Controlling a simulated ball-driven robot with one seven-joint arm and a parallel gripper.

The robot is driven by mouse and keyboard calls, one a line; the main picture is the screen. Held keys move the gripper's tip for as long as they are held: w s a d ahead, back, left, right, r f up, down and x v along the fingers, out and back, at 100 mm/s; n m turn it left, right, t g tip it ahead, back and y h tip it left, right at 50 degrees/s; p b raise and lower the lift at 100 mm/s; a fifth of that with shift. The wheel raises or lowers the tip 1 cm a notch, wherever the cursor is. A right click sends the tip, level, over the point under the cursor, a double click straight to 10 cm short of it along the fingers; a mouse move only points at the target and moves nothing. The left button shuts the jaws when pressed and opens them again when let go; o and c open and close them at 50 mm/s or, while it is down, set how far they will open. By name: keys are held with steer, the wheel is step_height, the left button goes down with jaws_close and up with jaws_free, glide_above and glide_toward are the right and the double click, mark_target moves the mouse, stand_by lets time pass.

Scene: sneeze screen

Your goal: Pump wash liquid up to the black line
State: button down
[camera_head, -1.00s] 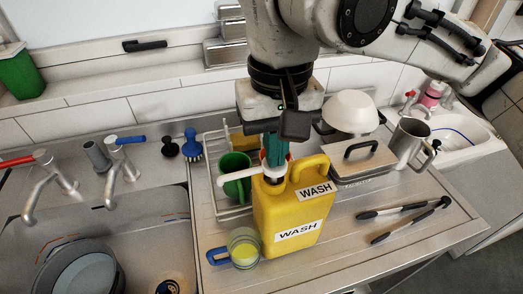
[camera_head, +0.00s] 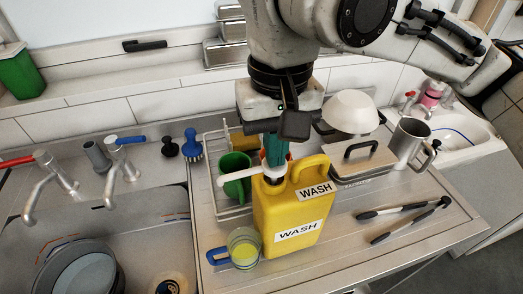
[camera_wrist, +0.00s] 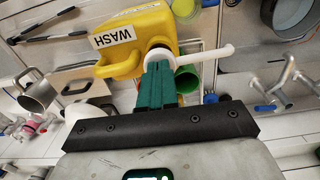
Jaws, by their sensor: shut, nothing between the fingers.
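The yellow wash container (camera_head: 290,215) with WASH labels stands upright on the steel drainboard. Its white pump spout (camera_head: 238,179) points left, over the cup side; the pump also shows in the wrist view (camera_wrist: 205,54). A clear measuring cup (camera_head: 244,247) with a blue handle stands at the container's lower left, with yellow liquid in its lower part. Whether the liquid meets a black line is too small to tell. My gripper (camera_head: 275,163) is shut and empty, its green fingers pointing down at the pump head. In the wrist view the fingertips (camera_wrist: 158,66) overlap the pump top; exact contact is hidden.
A wire rack with a green cup (camera_head: 235,176) stands behind the spout. A lidded steel pan (camera_head: 361,160), a white bowl (camera_head: 351,111) and a steel jug (camera_head: 407,143) stand at right. Tongs (camera_head: 405,211) lie in front of them. Sink and taps (camera_head: 122,165) are left.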

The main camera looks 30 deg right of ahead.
steer(key=shift+r+p, duration=1.55)
steer(key=shift+p, duration=0.3)
steer(key=shift+f+b, duration=0.95)
steer(key=shift+f, duration=0.7)
steer(key=shift+r, duration=0.15)
stand_by(1.3)
steer(key=shift+r+p, duration=1.5)
steer(key=shift+p, duration=0.4)
steer(key=shift+f, duration=0.1)
